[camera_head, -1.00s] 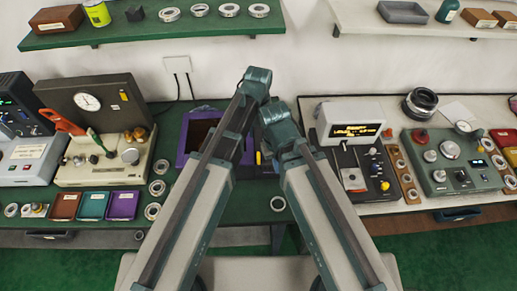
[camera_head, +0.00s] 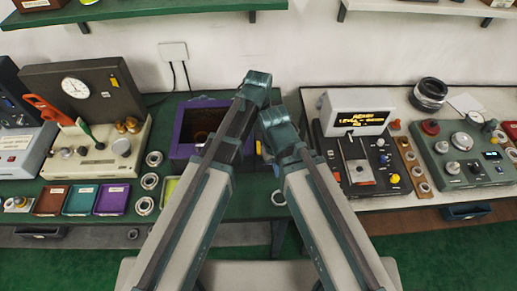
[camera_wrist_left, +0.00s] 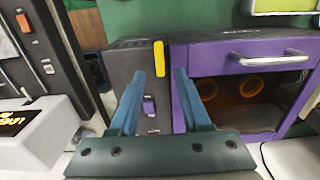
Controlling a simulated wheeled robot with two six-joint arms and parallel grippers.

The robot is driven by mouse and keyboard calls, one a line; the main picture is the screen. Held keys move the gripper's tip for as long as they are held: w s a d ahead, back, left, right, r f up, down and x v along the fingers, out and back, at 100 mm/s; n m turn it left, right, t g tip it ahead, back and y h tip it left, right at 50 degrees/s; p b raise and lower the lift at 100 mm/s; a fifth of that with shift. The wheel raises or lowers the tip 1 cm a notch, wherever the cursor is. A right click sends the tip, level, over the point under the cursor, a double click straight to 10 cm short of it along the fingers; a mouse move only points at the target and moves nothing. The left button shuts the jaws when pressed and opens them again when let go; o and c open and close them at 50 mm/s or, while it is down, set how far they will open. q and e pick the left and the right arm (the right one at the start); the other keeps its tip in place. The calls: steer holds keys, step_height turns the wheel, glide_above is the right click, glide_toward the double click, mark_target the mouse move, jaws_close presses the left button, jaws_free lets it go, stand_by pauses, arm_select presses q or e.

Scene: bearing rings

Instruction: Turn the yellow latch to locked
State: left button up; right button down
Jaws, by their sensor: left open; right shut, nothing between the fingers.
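The yellow latch (camera_wrist_left: 159,62) is a straight yellow bar on the face of a dark box (camera_wrist_left: 128,60), seen in the left wrist view. In the head view only a small yellow bit (camera_head: 258,147) shows beside my arms. My left gripper (camera_wrist_left: 159,74) is open, its two blue fingers apart. In the wrist view the bar appears between the fingertips; I see no contact and cannot tell the distance. The left fingers are hidden in the head view.
A purple box (camera_wrist_left: 222,62) with a metal handle (camera_wrist_left: 270,62) adjoins the dark box. A small purple piece (camera_wrist_left: 149,106) sits below the latch. A display unit (camera_head: 358,112) stands to the right in the head view, and a clock panel (camera_head: 95,85) to the left.

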mark_target(258, 145)
arm_select(q)
step_height(258, 145, down, 5)
steer(key=b, duration=0.3)
steer(key=shift+r+b, duration=0.15)
steer(key=shift+b, duration=0.2)
jaws_close()
